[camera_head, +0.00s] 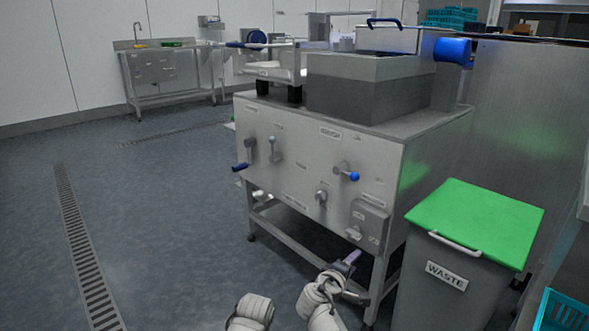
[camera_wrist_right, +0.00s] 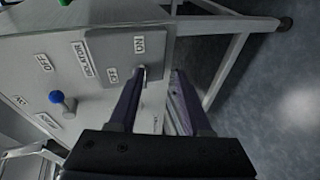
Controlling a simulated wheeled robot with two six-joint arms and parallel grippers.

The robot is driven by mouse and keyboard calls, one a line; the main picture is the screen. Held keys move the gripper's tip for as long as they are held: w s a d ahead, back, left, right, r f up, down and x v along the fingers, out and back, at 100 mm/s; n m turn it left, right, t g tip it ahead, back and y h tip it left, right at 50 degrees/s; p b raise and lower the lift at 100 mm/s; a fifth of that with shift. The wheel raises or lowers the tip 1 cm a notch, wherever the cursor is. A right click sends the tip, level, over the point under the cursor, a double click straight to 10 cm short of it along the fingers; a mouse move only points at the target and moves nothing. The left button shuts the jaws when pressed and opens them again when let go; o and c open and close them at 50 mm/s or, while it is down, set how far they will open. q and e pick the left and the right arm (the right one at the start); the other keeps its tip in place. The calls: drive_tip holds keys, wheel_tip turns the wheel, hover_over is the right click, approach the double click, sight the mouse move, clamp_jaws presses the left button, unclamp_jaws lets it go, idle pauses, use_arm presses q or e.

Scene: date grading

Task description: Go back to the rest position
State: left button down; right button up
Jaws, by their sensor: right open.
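My right gripper (camera_head: 350,259) is in front of the lower right of the steel machine (camera_head: 290,140), close to a grey isolator box (camera_head: 369,222). In the right wrist view, the gripper (camera_wrist_right: 160,73) is open, with its two dark fingers apart. The isolator box (camera_wrist_right: 115,50) has ON and OFF labels, and its small metal lever (camera_wrist_right: 146,74) shows by the tip of the left-hand finger. I cannot tell whether they touch. No object is held between the fingers. My left gripper is not in view.
A grey waste bin (camera_head: 445,280) with a green lid (camera_head: 480,222) stands right of the machine. A blue crate (camera_head: 563,312) is at the lower right corner. Handles, including a blue-knobbed one (camera_head: 347,172), stick out from the machine's front. The floor at left (camera_head: 160,220) is clear.

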drive_tip(key=s+a+r+m+g+y+p, duration=0.3)
drive_tip(key=s+a+m+g+y+p, duration=0.35)
drive_tip(key=s+a+g+p, duration=0.85)
use_arm(q)
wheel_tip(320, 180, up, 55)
drive_tip(key=p, duration=3.7)
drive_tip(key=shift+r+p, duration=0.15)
drive_tip(key=shift+p, duration=0.15)
use_arm(e)
drive_tip(key=s+r+t, duration=0.1)
drive_tip(key=r, duration=1.7)
drive_tip(key=s+r+n+t+y, duration=0.1)
drive_tip(key=s+r+t, duration=0.1)
drive_tip(key=r, duration=1.7)
drive_tip(key=shift+s, duration=0.25)
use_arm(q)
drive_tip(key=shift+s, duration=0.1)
